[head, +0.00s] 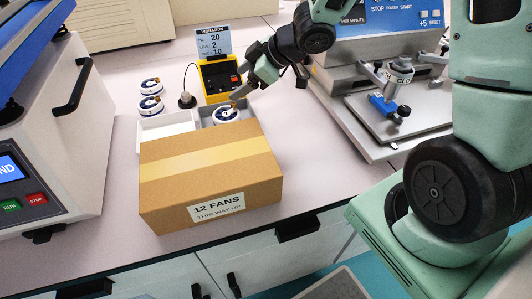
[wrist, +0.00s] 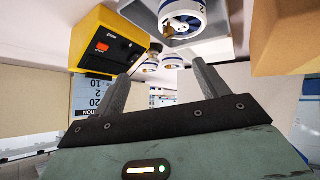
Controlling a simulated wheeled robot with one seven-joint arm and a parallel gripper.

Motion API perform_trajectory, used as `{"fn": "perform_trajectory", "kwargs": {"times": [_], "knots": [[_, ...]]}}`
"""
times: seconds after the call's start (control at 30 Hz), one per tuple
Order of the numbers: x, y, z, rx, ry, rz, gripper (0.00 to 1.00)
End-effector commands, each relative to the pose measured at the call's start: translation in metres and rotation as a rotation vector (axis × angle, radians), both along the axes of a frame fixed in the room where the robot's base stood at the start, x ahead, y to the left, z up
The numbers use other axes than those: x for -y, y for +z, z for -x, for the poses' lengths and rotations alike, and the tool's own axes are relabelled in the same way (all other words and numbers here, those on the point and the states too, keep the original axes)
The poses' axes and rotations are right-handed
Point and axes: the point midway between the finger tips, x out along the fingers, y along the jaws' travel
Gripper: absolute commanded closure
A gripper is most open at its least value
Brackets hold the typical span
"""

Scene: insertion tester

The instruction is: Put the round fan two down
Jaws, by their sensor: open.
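A round white and dark-blue fan with a brass-coloured top (head: 226,114) sits in a grey tray (head: 207,117) behind the cardboard box. In the wrist view this fan (wrist: 182,17) carries a "2" and lies near the top edge, beyond my fingertips. My gripper (head: 239,97) is over the tray, close to the fan. In the wrist view my gripper (wrist: 158,78) has its fingers apart with nothing held between them. Two similar fans stand on the bench at the left, an upper one (head: 150,87) and a lower one (head: 151,107). The cardboard box hides part of the tray.
A cardboard box (head: 205,180) marked "12 FANS" stands in front of the trays. A white tray (head: 165,124) is left of the grey one. A yellow vibration unit (head: 218,80) stands behind. Machines flank both sides. Bench is clear right of the box.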

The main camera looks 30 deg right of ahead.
Motion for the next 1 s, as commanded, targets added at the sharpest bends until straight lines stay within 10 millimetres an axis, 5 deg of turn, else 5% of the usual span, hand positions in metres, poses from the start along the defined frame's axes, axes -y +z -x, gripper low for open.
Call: {"fn": "perform_trajectory", "kwargs": {"times": [0.17,0.5,0.6,0.73,1.0], "knots": [[-0.045,0.019,0.045,-0.111,-0.178,0.182,0.27],[-0.093,0.03,0.232,-0.551,-0.303,0.376,0.27],[-0.098,0.033,0.268,-0.641,-0.296,0.398,0.27],[-0.1,0.034,0.288,-0.693,-0.291,0.41,0.27],[-0.1,0.034,0.289,-0.697,-0.293,0.41,0.27]]}}
